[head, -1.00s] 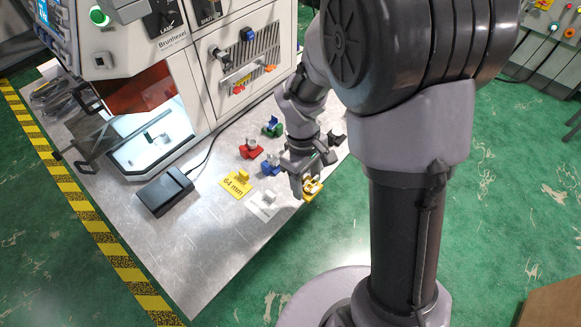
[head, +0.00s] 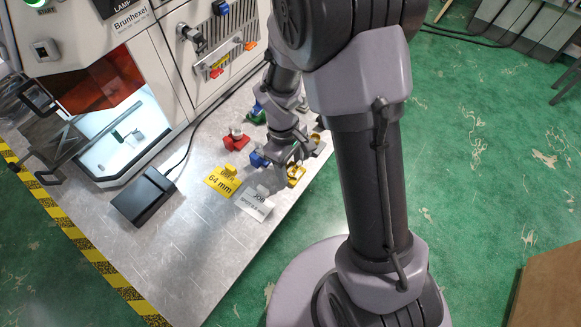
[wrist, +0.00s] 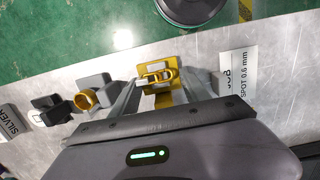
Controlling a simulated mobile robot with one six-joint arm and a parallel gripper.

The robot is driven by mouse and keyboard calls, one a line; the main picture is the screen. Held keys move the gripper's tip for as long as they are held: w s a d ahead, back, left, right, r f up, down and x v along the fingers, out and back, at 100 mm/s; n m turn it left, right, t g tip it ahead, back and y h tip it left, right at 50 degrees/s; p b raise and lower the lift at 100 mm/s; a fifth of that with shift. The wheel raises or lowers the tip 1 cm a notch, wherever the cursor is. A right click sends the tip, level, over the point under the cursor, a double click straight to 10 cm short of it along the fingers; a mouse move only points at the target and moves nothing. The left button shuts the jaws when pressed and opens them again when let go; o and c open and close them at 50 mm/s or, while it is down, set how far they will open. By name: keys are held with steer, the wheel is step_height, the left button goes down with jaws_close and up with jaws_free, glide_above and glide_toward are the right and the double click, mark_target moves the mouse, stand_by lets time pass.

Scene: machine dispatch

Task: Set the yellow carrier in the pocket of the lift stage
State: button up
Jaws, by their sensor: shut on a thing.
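The yellow carrier (wrist: 160,68) is a flat yellow frame with an opening, between the two fingers of my gripper (wrist: 158,82) in the wrist view. My gripper is shut on it near the bench's front edge. In the head view the yellow carrier (head: 298,176) shows just under my gripper (head: 292,166), partly covered by the fingers. The machine's lit chamber (head: 108,158) stands open at the left, with a small pale block on a stage (head: 136,136) inside. I cannot make out a pocket on it.
On the metal bench (head: 195,255) are a red carrier (head: 236,142), a blue carrier (head: 259,159), a green carrier (head: 257,115), a yellow 64 mm card (head: 221,182), a white job card (head: 255,203) and a black box (head: 142,197). The bench's front left is clear.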

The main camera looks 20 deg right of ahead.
steer(key=shift+f, duration=0.15)
steer(key=o, duration=1.7)
steer(key=shift+c, duration=0.2)
step_height(320, 180, up, 24)
steer(key=s+a+m+t+y+p, duration=0.1)
steer(key=s+a+m+t+p, duration=0.15)
steer(key=m+p, duration=0.25)
steer(key=s+a+r+m+t+y, duration=0.1)
steer(key=s+r+m+t, duration=0.3)
steer(key=s, duration=0.6)
step_height(320, 180, up, 4)
steer(key=m, duration=0.2)
steer(key=shift+s+a+f+m+y, duration=0.2)
steer(key=shift+m+y, duration=0.1)
steer(key=shift+y, duration=0.1)
